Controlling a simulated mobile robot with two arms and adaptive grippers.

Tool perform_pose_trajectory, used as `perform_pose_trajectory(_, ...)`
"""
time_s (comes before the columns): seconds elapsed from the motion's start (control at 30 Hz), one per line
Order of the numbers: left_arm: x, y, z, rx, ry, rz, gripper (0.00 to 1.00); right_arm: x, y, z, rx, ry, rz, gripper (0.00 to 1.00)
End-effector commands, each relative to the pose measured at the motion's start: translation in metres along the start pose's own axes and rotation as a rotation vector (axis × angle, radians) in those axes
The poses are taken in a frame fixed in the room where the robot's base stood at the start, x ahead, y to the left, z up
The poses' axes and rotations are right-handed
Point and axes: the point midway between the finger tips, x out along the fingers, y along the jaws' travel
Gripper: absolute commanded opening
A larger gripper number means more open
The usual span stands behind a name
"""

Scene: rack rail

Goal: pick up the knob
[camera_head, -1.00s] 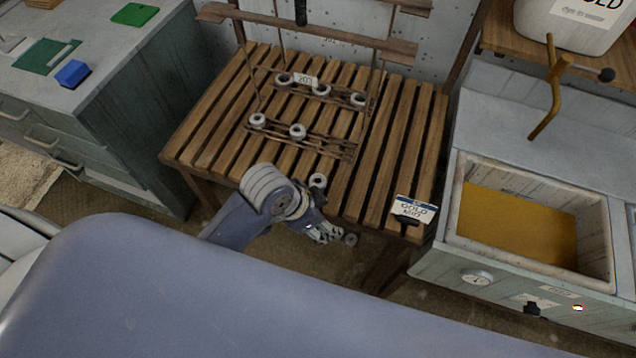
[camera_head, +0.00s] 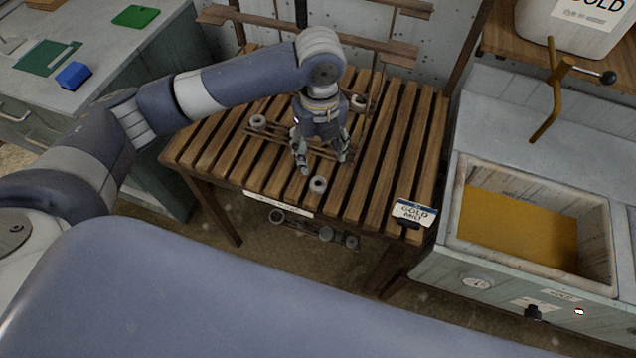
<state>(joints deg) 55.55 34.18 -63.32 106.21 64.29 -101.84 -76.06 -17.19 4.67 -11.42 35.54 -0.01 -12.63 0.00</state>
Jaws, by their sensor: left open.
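Several small pale round pieces with dark centres, which look like the knobs, are on the slatted wooden table (camera_head: 400,150). One knob (camera_head: 318,185) sits alone near the table's front edge. Another knob (camera_head: 258,121) is at the left end of the front rack, and one more (camera_head: 358,101) is at the right behind my arm. I cannot tell which one the task means. My left gripper (camera_head: 322,163) points down over the front rack, open, just behind the lone knob. It hides the middle of the racks. My right gripper is not in view.
Wooden rails (camera_head: 375,42) stand across the back of the table. A basin with a yellow bottom (camera_head: 515,225) and a brass lever (camera_head: 553,95) are at the right. Round pieces (camera_head: 325,233) show below the table.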

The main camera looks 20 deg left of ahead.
Motion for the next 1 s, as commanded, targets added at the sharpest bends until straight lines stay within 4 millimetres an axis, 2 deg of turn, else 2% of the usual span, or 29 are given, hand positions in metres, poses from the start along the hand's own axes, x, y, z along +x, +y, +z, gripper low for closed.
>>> perform_pose_trajectory(0.07,0.002,0.002,0.003,0.012,-0.003,0.011,0.58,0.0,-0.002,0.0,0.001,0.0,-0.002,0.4)
perform_pose_trajectory(0.4,0.049,0.003,0.003,0.013,-0.002,0.011,0.58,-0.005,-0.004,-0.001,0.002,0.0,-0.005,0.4)
perform_pose_trajectory(0.57,0.059,0.004,0.002,0.013,-0.002,0.011,0.58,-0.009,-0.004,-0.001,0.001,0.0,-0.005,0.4)
perform_pose_trajectory(0.8,0.094,0.006,-0.001,0.012,-0.002,0.01,0.58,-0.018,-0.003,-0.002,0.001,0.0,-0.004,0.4)
perform_pose_trajectory(1.0,0.106,0.006,0.0,0.014,-0.005,0.008,0.58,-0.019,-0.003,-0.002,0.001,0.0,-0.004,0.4)
